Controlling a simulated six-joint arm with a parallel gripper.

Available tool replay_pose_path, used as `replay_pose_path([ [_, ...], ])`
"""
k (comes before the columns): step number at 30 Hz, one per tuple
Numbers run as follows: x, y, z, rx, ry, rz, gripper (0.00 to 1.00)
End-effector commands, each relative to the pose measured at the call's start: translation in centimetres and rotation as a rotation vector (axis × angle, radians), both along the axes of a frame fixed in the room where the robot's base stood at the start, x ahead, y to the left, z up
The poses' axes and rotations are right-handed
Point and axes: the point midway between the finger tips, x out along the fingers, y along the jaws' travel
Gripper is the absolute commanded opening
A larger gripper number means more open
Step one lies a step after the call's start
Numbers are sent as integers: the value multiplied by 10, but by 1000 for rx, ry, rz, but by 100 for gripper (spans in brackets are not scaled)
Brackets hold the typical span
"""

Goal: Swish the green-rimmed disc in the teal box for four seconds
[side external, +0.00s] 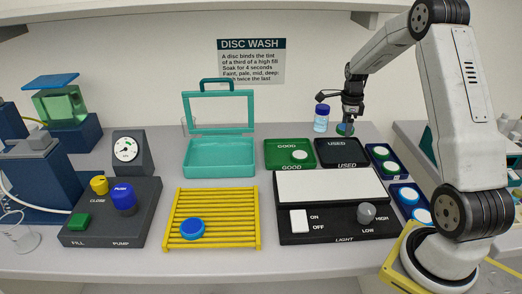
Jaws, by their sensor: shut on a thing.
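The teal box (219,172) stands left of centre at the back, with its windowed lid (219,110) raised open. My gripper (347,121) is at the back, right of the box and above the far edge of the black USED tray. It is shut on a small green-rimmed disc (344,130), which shows just below the fingers. The disc's face is too small to make out, and I cannot tell whether it touches anything below. The box looks empty from here.
A blue-capped bottle (321,118) stands just left of my gripper. The green GOOD tray (276,153) holds a pale disc, and the black USED tray (341,154) looks empty. In front are a yellow rack (246,213) with a blue disc and a light panel (330,188).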

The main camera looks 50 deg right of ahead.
Motion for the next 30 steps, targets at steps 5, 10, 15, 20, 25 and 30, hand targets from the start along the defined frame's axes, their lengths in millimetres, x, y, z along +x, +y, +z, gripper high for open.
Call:
replay_pose_path([
  [5, 0, 0, 0, 0, 0, 0, 28],
  [10, 0, 0, 0, 0, 0, 0, 28],
  [15, 5, 5, 0, 0, 0, -1, 28],
  [20, 20, 22, 1, 0, 0, -5, 28],
  [25, 45, 57, 4, 0, 0, -19, 28],
  [30, 75, 104, 9, 0, -1, -34, 28],
])
